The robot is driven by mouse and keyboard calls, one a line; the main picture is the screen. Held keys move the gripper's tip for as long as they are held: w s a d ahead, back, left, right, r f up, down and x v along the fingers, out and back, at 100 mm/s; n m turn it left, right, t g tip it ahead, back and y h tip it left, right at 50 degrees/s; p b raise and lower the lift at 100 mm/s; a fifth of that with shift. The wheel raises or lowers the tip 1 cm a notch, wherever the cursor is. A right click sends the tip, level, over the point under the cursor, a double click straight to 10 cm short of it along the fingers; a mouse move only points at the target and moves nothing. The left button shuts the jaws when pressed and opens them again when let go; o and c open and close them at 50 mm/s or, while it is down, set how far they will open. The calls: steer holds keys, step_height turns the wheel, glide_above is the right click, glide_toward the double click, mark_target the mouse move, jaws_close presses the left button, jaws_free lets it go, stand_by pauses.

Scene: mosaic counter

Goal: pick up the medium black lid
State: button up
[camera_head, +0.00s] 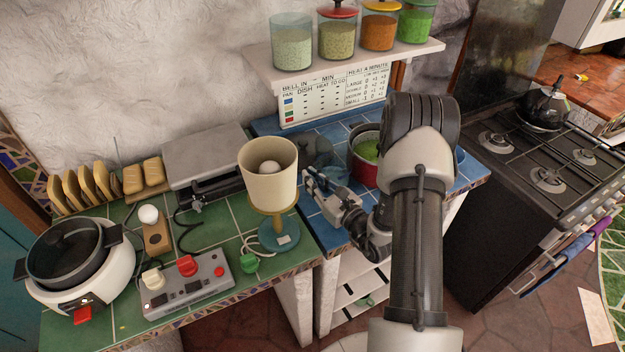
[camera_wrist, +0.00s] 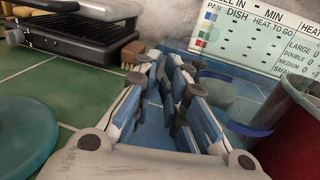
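A dark, see-through round lid-like piece (camera_head: 318,150) shows on the blue tiles between the lamp and the red pot, partly hidden by the lamp shade. In the wrist view, see-through rounded shapes (camera_wrist: 213,94) with a dark knob-like part stand right of my fingers, near the red pot; I cannot tell for sure that either is the medium black lid. My gripper (camera_head: 308,178) is low over the blue tiles, right of the lamp and in front of the see-through piece. In the wrist view my gripper (camera_wrist: 165,68) has its fingers apart, with nothing visible between them.
The red pot (camera_head: 362,174) with green contents stands close to my gripper's right. The lamp (camera_head: 268,180) is close on its left. A white cooker (camera_head: 100,290) with a dark lid, a control box (camera_head: 187,287) and a grill press (camera_head: 205,155) fill the green counter. A jar shelf (camera_head: 345,62) overhangs behind.

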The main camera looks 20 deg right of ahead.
steer(key=o, duration=0.4)
steer(key=shift+c, duration=0.2)
